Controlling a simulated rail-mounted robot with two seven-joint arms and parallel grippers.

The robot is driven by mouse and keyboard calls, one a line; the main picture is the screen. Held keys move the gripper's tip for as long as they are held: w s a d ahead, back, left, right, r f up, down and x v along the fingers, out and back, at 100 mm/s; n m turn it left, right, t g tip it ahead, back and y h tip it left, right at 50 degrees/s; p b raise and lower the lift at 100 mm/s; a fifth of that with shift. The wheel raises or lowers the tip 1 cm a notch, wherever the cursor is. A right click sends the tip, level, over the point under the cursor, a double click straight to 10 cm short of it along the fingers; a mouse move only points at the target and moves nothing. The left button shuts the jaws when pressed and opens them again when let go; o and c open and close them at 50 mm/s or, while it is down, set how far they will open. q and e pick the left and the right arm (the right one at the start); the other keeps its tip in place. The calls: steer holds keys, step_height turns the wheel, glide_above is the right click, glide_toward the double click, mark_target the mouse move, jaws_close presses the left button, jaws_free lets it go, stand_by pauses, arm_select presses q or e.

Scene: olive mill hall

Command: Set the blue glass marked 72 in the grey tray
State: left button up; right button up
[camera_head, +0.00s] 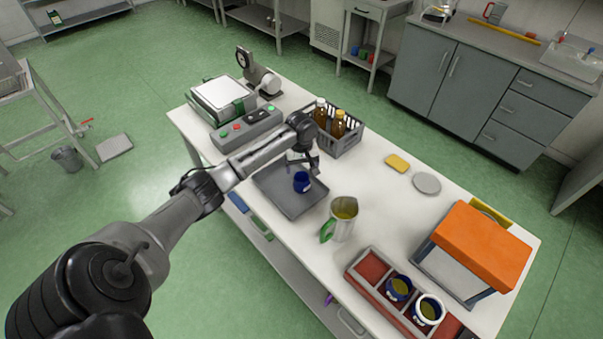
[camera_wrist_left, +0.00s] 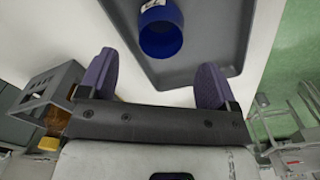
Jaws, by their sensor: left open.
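A blue glass (camera_head: 302,183) stands in the grey tray (camera_head: 283,199) on the white table. A pale label shows on its side, but I cannot read the mark. The left wrist view also shows the blue glass (camera_wrist_left: 161,34) on the grey tray (camera_wrist_left: 222,28). My left gripper (camera_head: 304,160) is over the tray, close to the glass. Its two fingers (camera_wrist_left: 155,80) are open and empty, and the glass is beyond their tips, apart from them. My right gripper is not in view.
A red rack (camera_head: 371,268) holds a blue glass (camera_head: 399,289) and a white-rimmed cup (camera_head: 429,309). A grey crate (camera_head: 350,144) holds brown bottles. An orange-lidded box (camera_head: 482,245) stands at the right.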

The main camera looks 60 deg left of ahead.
arm_select(q)
steer(key=shift+r, duration=2.7)
